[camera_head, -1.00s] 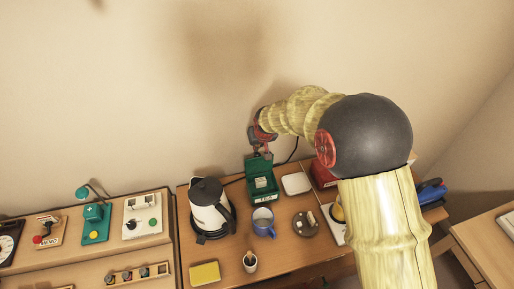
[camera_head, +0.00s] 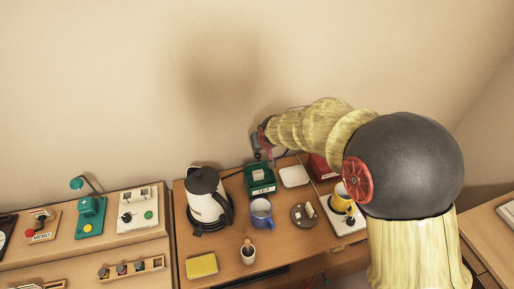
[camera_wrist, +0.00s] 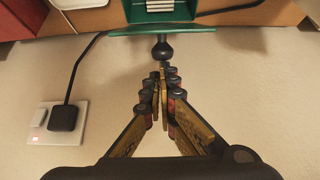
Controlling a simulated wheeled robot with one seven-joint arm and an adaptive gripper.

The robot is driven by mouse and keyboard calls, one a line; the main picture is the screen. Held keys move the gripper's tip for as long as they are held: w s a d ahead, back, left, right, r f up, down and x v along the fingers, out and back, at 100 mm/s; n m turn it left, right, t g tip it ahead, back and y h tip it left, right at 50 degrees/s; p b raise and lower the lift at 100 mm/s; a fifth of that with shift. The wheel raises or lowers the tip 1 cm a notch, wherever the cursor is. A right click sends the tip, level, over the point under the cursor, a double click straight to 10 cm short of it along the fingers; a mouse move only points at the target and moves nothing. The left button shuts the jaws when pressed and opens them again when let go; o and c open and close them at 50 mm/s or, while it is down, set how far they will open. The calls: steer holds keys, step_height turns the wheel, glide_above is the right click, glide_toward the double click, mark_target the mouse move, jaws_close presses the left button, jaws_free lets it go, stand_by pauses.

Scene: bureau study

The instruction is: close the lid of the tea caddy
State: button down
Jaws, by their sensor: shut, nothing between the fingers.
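The tea caddy (camera_head: 263,188) is a green box with a TEA label on its front, near the back edge of the desk. It is open, and pale packets show inside. In the wrist view its lid (camera_wrist: 130,31) shows as a thin green strip, nearly edge-on, with a black round knob (camera_wrist: 162,50) on the side facing my gripper. My gripper (camera_head: 262,155) is behind the caddy, by the wall. In the wrist view the shut, empty fingertips (camera_wrist: 164,70) are just short of the knob; I cannot tell whether they touch it.
A white kettle (camera_head: 203,200) stands left of the caddy, and a blue mug (camera_head: 261,213) is in front. A white dish (camera_head: 294,176) lies to the right, with a red box (camera_head: 322,168) beyond. In the wrist view a wall socket (camera_wrist: 58,122) with a black plug and cable is at left.

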mark_target(260, 156)
steer(key=shift+s+d+f+b, duration=0.2)
steer(key=shift+s+f+b, duration=0.15)
steer(key=shift+s+b, duration=0.3)
steer(key=shift+s+d+f+t+y+b, duration=0.1)
steer(key=shift+s+t+y+b, duration=0.2)
steer(key=shift+t+b, duration=0.35)
steer(key=shift+s+d+t+y+b, duration=0.1)
steer(key=shift+s+t+b, duration=0.3)
steer(key=shift+t, duration=0.35)
steer(key=shift+s+d+f+b, duration=0.2)
steer(key=shift+s+f+b, duration=0.15)
steer(key=shift+s+b, duration=0.5)
steer(key=s+d+f+b, duration=0.1)
steer(key=s+f+b, duration=0.3)
steer(key=s+f, duration=0.1)
steer(key=shift+d, duration=0.25)
steer(key=shift+f, duration=0.15)
